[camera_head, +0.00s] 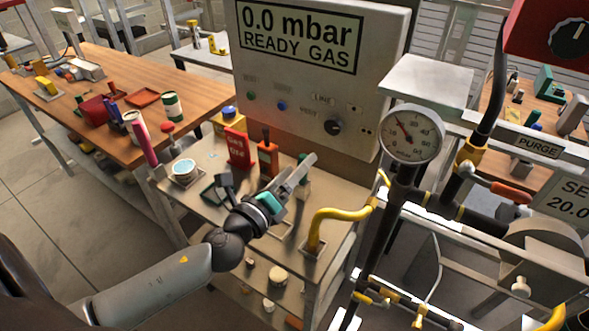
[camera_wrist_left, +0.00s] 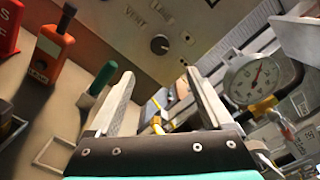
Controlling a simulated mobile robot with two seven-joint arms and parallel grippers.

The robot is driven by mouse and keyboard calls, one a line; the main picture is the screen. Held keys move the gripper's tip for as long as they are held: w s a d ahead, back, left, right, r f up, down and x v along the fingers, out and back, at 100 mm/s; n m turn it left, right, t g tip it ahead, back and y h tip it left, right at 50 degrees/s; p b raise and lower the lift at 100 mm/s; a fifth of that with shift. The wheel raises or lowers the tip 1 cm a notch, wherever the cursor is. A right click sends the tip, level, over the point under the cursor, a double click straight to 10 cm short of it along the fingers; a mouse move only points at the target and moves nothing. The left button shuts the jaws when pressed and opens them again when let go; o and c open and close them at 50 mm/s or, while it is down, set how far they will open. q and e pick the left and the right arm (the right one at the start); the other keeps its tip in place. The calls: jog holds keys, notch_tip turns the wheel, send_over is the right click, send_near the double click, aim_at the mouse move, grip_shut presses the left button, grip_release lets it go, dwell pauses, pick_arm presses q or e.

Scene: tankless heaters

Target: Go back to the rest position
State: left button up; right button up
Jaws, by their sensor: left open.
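My left gripper (camera_head: 301,168) is in the middle of the head view, above the small bench beside the gas panel. Its arm comes in from the lower left. In the left wrist view the two fingers (camera_wrist_left: 160,75) stand apart with nothing held between them. A green-handled tool (camera_wrist_left: 101,80) is seen just left of the fingers, and whether they touch cannot be told. The orange device (camera_head: 267,157) and the red box (camera_head: 239,147) stand on the bench behind the gripper. My right gripper is in neither view.
The gas panel (camera_head: 290,110) rises behind the bench. A yellow hose (camera_head: 335,212) stands right of my gripper, with a pressure gauge (camera_head: 411,134) and dark pipes beyond it. A wooden table (camera_head: 160,85) with tools and cans is at the left. Floor shows at the far left.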

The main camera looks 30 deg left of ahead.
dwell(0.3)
pick_arm(q)
jog(key=s+a+f+n+g+y, duration=0.3)
jog(key=s+f+n+g+y, duration=0.45)
jog(key=n, duration=1.15)
jog(key=s+d+f+n+g+h, duration=0.3)
jog(key=s+d+g, duration=0.15)
jog(key=s, duration=0.35)
jog(key=s+d+f+n+g+h, duration=0.3)
jog(key=s+d+n+h, duration=0.15)
jog(key=s, duration=0.35)
notch_tip(320, 180, down, 25)
jog(key=s+m+y+b, duration=0.1)
jog(key=s+b, duration=0.1)
jog(key=b, duration=0.2)
jog(key=s+a+f+g+b, duration=0.2)
jog(key=s+f, duration=1.3)
jog(key=f, duration=0.2)
jog(key=shift+a+b, duration=0.15)
jog(key=shift+b, duration=0.25)
